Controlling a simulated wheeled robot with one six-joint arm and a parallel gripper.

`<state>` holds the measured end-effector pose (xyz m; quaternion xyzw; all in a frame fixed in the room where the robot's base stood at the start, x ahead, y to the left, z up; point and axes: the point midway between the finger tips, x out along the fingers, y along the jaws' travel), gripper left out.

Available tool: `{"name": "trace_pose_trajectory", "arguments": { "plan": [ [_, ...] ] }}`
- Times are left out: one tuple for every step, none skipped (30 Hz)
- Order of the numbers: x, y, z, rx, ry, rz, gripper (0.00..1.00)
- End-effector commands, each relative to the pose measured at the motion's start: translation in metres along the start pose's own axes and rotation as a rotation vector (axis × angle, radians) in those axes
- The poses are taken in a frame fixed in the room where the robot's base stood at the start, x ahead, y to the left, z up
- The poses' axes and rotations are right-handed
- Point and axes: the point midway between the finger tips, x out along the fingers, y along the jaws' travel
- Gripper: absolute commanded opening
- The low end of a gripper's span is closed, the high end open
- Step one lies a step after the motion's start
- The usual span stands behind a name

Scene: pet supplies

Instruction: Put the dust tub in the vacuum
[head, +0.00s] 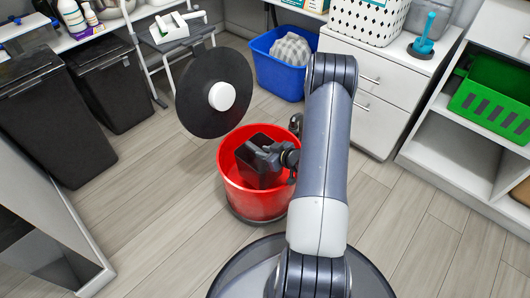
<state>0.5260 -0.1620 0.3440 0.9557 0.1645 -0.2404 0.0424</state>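The vacuum (245,207) is an open red drum on a dark round base, in the middle of the head view. A black disc with a white knob (221,96), seemingly its lid, stands raised behind and to the left of the opening. A dark box-shaped tub (252,172), which I take to be the dust tub, is inside the red drum, below its rim at the back. My gripper (262,152) reaches down into the drum from the right and is at the tub's upper edge. The fingertips are dark and small, so their grip on the tub cannot be made out.
A blue bin (264,72) with a grey item stands behind the vacuum, beside white drawers (385,77). Black bins (60,125) stand at left. A shelf unit with a green crate (488,103) is at right. The floor left and right of the vacuum is clear.

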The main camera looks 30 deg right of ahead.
Motion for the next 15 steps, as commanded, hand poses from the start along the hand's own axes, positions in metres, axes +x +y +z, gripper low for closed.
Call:
{"name": "trace_pose_trajectory", "arguments": {
  "plan": [
    [0.0022, -0.0011, 0.0059, 0.0, -0.007, -0.002, 0.28],
    [0.0023, -0.0012, 0.0062, 0.0, -0.007, -0.002, 0.3],
    [0.0025, -0.0013, 0.0066, 0.0, -0.007, -0.002, 0.34],
    [0.0026, -0.0013, 0.0069, 0.0, -0.008, -0.003, 0.36],
    [0.0026, -0.0014, 0.0072, 0.0, -0.008, -0.003, 0.39],
    [0.0027, -0.0015, 0.0075, 0.0, -0.008, -0.003, 0.42],
    [0.0028, -0.0015, 0.0076, 0.0, -0.009, -0.003, 0.43],
    [0.0029, -0.0015, 0.0078, 0.0, -0.009, -0.003, 0.43],
    [0.0029, -0.0015, 0.0079, -0.001, -0.009, -0.003, 0.43],
    [0.003, -0.0015, 0.008, -0.001, -0.009, -0.003, 0.43],
    [0.003, -0.0015, 0.0081, -0.001, -0.009, -0.003, 0.43],
    [0.003, -0.0015, 0.0082, -0.001, -0.009, -0.003, 0.43],
    [0.003, -0.0015, 0.0081, -0.001, -0.009, -0.003, 0.43],
    [0.0028, -0.0015, 0.0077, -0.001, -0.009, -0.003, 0.43],
    [0.0022, -0.0015, 0.0065, -0.002, -0.009, -0.003, 0.43]
  ]
}}
